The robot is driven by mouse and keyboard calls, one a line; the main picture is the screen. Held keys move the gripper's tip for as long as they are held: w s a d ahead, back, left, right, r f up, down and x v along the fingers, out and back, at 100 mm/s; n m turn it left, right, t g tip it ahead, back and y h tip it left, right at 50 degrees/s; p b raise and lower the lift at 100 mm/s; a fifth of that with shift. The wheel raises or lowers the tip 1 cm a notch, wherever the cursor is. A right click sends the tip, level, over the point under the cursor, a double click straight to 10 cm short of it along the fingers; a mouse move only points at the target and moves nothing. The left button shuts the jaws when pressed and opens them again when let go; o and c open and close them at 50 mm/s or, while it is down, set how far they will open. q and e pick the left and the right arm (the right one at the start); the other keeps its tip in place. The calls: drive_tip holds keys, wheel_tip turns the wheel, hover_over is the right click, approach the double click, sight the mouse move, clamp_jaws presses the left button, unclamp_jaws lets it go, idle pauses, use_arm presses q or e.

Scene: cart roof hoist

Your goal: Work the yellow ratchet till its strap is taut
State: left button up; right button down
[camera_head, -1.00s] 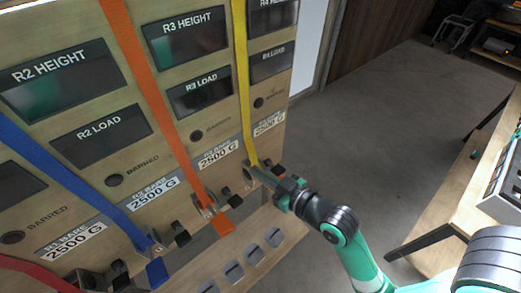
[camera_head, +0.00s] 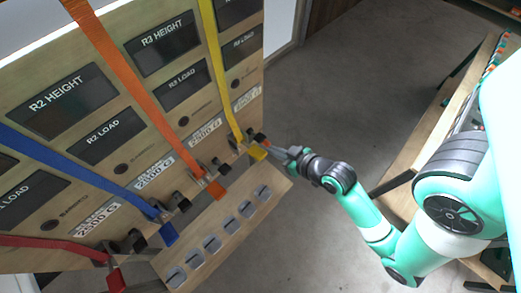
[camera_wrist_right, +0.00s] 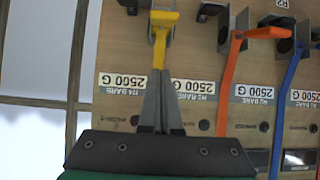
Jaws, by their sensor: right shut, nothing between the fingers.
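The yellow strap (camera_head: 215,60) runs down the right part of the panel to the yellow ratchet (camera_head: 246,141), whose yellow handle end (camera_head: 257,153) sticks out at the panel's lower edge. My right gripper (camera_head: 279,151) is shut and empty, just right of that handle. In the right wrist view, the shut fingers (camera_wrist_right: 161,78) point up towards the handle end (camera_wrist_right: 164,17) and overlap the lower strap. Whether the fingertips touch the ratchet or strap, I cannot tell. The strap looks straight in the head view. My left gripper is not in view.
Orange (camera_head: 130,85), blue (camera_head: 75,168) and red (camera_head: 50,242) straps with their own ratchets stand to the left. A ledge with several grey squares (camera_head: 229,224) lies below. A wooden bench (camera_head: 425,140) stands at the right, with open floor (camera_head: 350,90) between.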

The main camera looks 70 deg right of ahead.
hover_over(261, 154)
drive_tip(key=w, duration=0.2)
drive_tip(key=f, duration=0.4)
drive_tip(key=shift+s+d+f, duration=0.25)
drive_tip(key=shift+d+f, duration=0.1)
drive_tip(key=f, duration=0.2)
drive_tip(key=s, duration=0.1)
drive_tip(key=shift+a+f, duration=0.25)
drive_tip(key=shift+f, duration=0.15)
drive_tip(key=shift+s+f, duration=0.15)
drive_tip(key=shift+f, duration=0.35)
